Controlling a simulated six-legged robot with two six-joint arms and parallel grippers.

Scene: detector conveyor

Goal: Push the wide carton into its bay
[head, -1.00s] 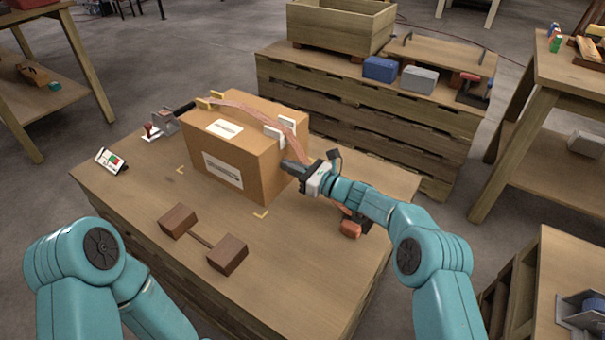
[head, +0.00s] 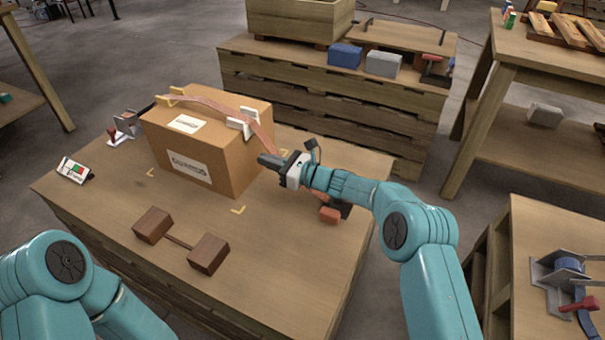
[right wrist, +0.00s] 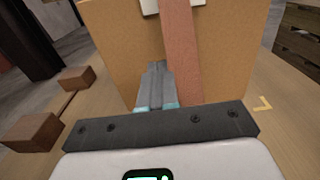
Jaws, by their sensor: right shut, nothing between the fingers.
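The wide carton (head: 198,160) is a brown box with white labels, standing upright on the wooden table. A pinkish strap runs over its top and down its right side. Yellow corner marks lie around it: one (head: 238,210) near its front right corner, one (head: 150,173) at the left, one partly hidden behind its right side. My right gripper (head: 262,161) is shut and empty, its fingertips at the carton's right face beside the strap. In the right wrist view the shut fingers (right wrist: 155,72) point at that face; I cannot tell whether they touch. My left gripper is out of view.
A brown dumbbell-shaped block piece (head: 181,242) lies in front of the carton. A small sign (head: 74,170) and a clamp-like device (head: 124,125) stand at the left. An orange and black tool (head: 332,212) lies under my right forearm.

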